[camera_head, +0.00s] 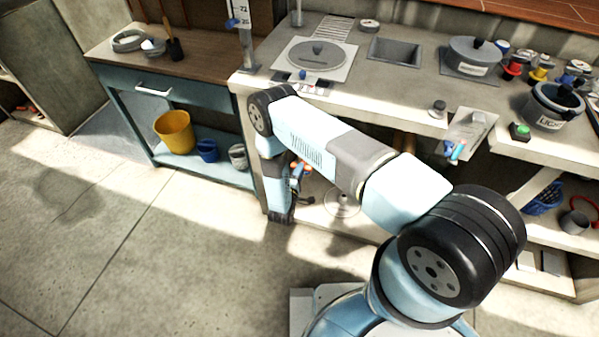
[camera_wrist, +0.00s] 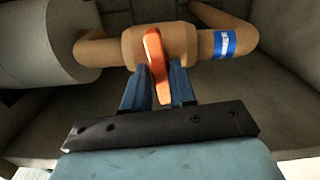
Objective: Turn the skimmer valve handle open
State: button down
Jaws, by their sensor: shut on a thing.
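The skimmer valve handle (camera_wrist: 155,55) is an orange lever on a tan-brown valve and pipe (camera_wrist: 195,45) in the wrist view. It points down the picture, slightly tilted. My gripper (camera_wrist: 159,85) has its two blue fingers on either side of the lever's lower part and is shut on it. In the head view my arm reaches under the counter, and a small orange part of the handle (camera_head: 296,168) shows beside my wrist. The valve's body and most of the gripper are hidden there.
A blue band with white lettering (camera_wrist: 225,43) wraps the pipe right of the valve. A grey cylinder (camera_wrist: 38,45) stands left of it. In the head view, the counter (camera_head: 385,88) overhangs my gripper. A blue bench (camera_head: 120,85) with a yellow bucket (camera_head: 174,131) is left; floor beside it is clear.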

jog(key=shift+s+f+n, duration=0.1)
jog(key=shift+n, duration=4.1)
jog(key=shift+f+n, duration=0.1)
jog(key=shift+n, duration=4.1)
jog(key=c, duration=1.1)
grip_release()
jog(key=shift+r, duration=0.1)
jog(key=v, duration=1.3)
jog(key=shift+s+a, duration=0.1)
jog(key=shift+s, duration=0.25)
